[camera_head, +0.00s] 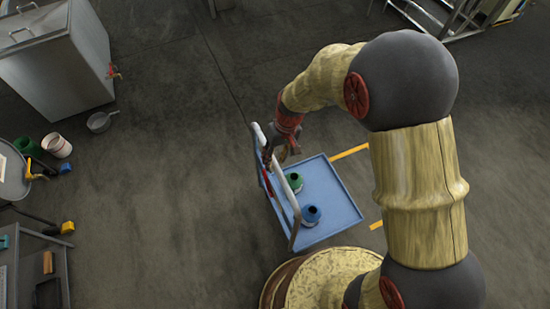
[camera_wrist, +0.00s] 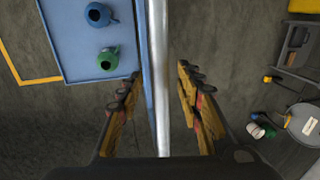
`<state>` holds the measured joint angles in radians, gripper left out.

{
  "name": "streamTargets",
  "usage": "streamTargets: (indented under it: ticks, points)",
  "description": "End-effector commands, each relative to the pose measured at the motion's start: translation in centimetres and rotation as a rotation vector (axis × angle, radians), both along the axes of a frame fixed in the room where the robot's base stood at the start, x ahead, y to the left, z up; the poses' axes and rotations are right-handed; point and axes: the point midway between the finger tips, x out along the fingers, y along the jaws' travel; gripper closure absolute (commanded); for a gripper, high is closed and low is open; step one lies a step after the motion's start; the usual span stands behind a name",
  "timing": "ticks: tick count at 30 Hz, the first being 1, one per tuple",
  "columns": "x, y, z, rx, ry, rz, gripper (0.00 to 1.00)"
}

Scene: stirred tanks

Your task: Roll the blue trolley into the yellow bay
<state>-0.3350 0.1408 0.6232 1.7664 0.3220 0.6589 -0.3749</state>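The blue trolley (camera_head: 335,208) stands on the floor, with a pale push handle (camera_head: 258,135) along its left side. A green container (camera_head: 294,181) and a blue container (camera_head: 311,214) stand on its deck. My gripper (camera_head: 283,152) is at the handle. In the wrist view the fingers of my gripper (camera_wrist: 159,74) are spread on both sides of the handle bar (camera_wrist: 159,40), with gaps visible. The yellow bay's marking (camera_head: 350,152) shows as line pieces just right of the trolley; my arm hides part of it. A yellow corner line (camera_wrist: 22,76) shows in the wrist view.
A large grey tank (camera_head: 60,65) with a red tap stands at the upper left, a metal pan (camera_head: 101,121) beside it. Tables and several small containers line the left edge. A metal frame (camera_head: 450,18) stands at the upper right. Floor left of the trolley is clear.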

Motion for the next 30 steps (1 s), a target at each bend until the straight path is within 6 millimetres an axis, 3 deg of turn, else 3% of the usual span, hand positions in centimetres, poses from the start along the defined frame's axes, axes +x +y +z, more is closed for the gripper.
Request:
streamTargets:
  ticks: [20,30]
  points:
    - [-0.02,-0.01,0.02,0.000,0.001,0.000,1.00]
    - [-0.01,-0.02,0.02,0.000,0.001,0.000,1.00]
